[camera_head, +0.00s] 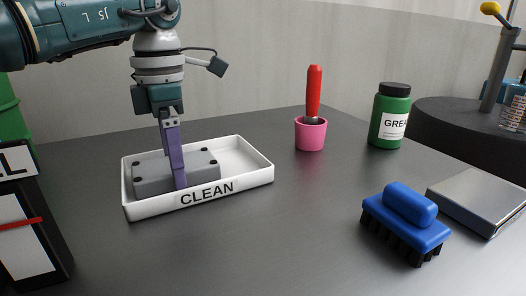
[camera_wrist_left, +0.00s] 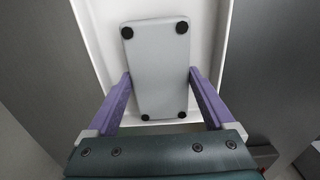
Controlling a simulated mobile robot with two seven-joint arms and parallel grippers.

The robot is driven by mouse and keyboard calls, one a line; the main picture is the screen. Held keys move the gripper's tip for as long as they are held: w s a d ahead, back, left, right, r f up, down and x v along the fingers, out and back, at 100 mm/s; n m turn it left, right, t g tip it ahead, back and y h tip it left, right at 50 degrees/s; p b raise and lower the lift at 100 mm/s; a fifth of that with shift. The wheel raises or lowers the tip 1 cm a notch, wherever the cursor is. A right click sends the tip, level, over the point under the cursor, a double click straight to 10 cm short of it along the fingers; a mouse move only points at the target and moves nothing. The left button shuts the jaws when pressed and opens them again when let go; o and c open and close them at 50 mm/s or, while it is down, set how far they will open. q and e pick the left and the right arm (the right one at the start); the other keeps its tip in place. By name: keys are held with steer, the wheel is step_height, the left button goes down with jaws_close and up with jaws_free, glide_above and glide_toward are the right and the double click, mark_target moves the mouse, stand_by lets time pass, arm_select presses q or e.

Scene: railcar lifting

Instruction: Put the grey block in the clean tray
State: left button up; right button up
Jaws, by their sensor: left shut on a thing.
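The grey block (camera_head: 204,167) has small dark round spots at its corners and lies inside the white tray marked CLEAN (camera_head: 248,180), in its left part. My left gripper (camera_head: 178,183) reaches down into the tray with its purple fingers on either side of the block. In the left wrist view the block (camera_wrist_left: 158,70) sits between the two fingers (camera_wrist_left: 160,82), and the gripper is shut on it. The tray's white wall (camera_wrist_left: 213,45) shows around the block. Whether the block rests fully on the tray floor is hard to tell. My right gripper is out of view.
A pink cup (camera_head: 310,136) with a red-handled tool (camera_head: 314,90) and a green bottle (camera_head: 389,117) stand behind. A blue brush (camera_head: 407,220) and a flat metal box (camera_head: 478,199) are at the right. A dark labelled container (camera_head: 28,225) stands at the left. The front middle is clear.

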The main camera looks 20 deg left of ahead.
arm_select(q)
steer(key=o, duration=1.5)
steer(key=shift+c, duration=0.2)
steer(key=shift+r, duration=0.25)
step_height(320, 180, up, 12)
steer(key=p, duration=0.1)
steer(key=shift+f, duration=0.1)
